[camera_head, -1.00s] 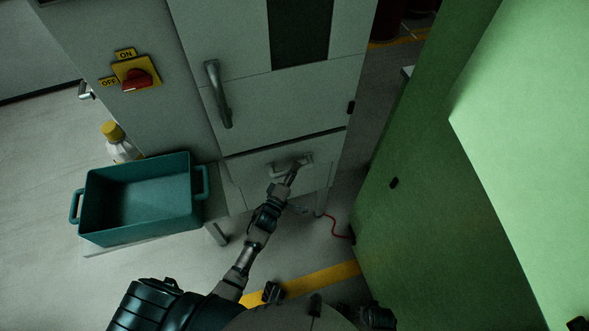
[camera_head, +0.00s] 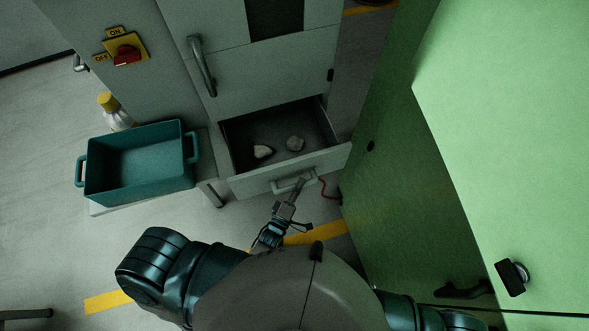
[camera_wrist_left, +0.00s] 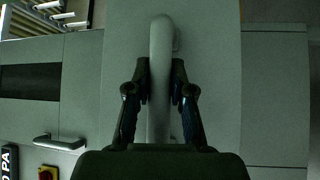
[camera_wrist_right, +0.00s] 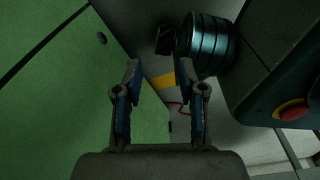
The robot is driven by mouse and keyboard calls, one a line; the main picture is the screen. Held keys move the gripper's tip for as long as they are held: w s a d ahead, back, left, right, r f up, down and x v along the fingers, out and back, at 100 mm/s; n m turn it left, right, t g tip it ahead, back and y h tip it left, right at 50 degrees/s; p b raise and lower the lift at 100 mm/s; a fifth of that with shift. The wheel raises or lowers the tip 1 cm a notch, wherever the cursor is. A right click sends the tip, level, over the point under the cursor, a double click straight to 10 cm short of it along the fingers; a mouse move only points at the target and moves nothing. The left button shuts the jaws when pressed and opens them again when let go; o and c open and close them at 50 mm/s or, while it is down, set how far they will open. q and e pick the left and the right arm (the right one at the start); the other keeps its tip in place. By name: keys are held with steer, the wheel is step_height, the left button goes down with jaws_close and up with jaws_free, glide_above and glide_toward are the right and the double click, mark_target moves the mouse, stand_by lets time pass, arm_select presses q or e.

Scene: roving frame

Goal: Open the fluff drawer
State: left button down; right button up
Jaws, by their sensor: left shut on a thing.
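The fluff drawer (camera_head: 308,160) is the low grey drawer of the machine, and it stands pulled out. My left gripper (camera_head: 298,184) is shut on the drawer's light handle (camera_head: 283,187) at the front panel. In the left wrist view the handle (camera_wrist_left: 161,45) runs between the two fingers (camera_wrist_left: 160,85). My right gripper (camera_wrist_right: 158,72) is open and empty in its wrist view, away from the drawer.
A teal bin (camera_head: 140,165) stands on a low bench at the left, with a yellow-capped bottle (camera_head: 113,112) behind it. A red switch (camera_head: 127,55) is above. A green cabinet (camera_head: 400,170) stands close on the right.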

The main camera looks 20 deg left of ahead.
arm_select(q)
steer(key=s, duration=0.1)
steer(key=s+d, duration=0.1)
steer(key=s, duration=0.1)
steer(key=shift+d+f, duration=0.25)
steer(key=shift+d, duration=0.1)
steer(key=shift+a, duration=0.15)
steer(key=c, duration=1)
jaws_free()
steer(key=shift+w+r, duration=0.1)
steer(key=v, duration=1.2)
